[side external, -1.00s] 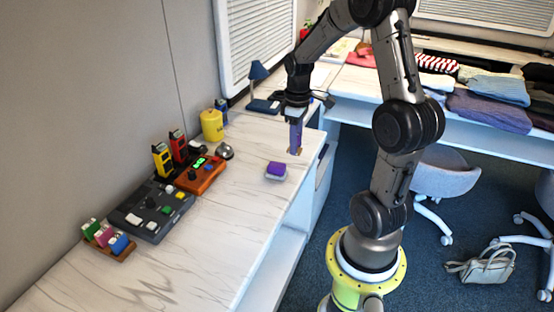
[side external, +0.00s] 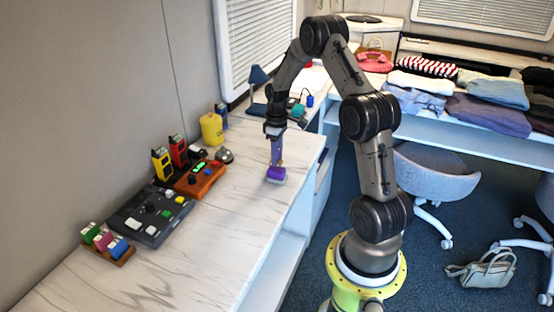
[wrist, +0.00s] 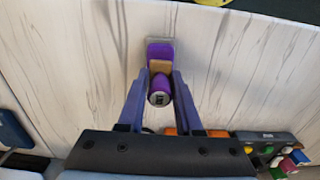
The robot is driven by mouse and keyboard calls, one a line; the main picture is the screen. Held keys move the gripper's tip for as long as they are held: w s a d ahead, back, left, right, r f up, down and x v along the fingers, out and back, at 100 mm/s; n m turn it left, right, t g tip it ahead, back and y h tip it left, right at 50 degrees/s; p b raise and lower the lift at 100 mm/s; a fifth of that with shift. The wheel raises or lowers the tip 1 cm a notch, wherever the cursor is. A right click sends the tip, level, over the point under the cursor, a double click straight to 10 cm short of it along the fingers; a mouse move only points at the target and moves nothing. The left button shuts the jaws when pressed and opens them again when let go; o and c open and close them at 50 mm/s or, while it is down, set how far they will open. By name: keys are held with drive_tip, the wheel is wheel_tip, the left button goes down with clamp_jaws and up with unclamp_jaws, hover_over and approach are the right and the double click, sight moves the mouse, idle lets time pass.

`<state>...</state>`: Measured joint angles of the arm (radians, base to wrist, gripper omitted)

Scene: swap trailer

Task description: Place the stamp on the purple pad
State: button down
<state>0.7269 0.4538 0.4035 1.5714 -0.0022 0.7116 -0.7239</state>
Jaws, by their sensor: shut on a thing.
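The stamp has a purple handle (wrist: 159,88) and a tan base (wrist: 160,67) in the wrist view. My gripper (wrist: 160,78) is shut on it, one finger on each side. The purple pad (wrist: 160,50) lies on the worktop just beyond the stamp, and the stamp's base overlaps its near part in this view. In the side view my gripper (side external: 277,160) points down right over the purple pad (side external: 275,174). The stamp is mostly hidden there by the fingers. I cannot tell whether it touches the pad.
To the left on the marble-look worktop (side external: 225,225) are an orange device (side external: 200,178), a dark control panel (side external: 150,215), a silver bell (side external: 224,155) and a yellow canister (side external: 212,130). A blue lamp (side external: 258,78) stands behind. The worktop's front edge is close on the right.

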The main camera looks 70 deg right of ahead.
drive_tip(key=shift+f, duration=0.7)
drive_tip(key=c, duration=0.6)
unclamp_jaws()
drive_tip(key=shift+f, duration=0.15)
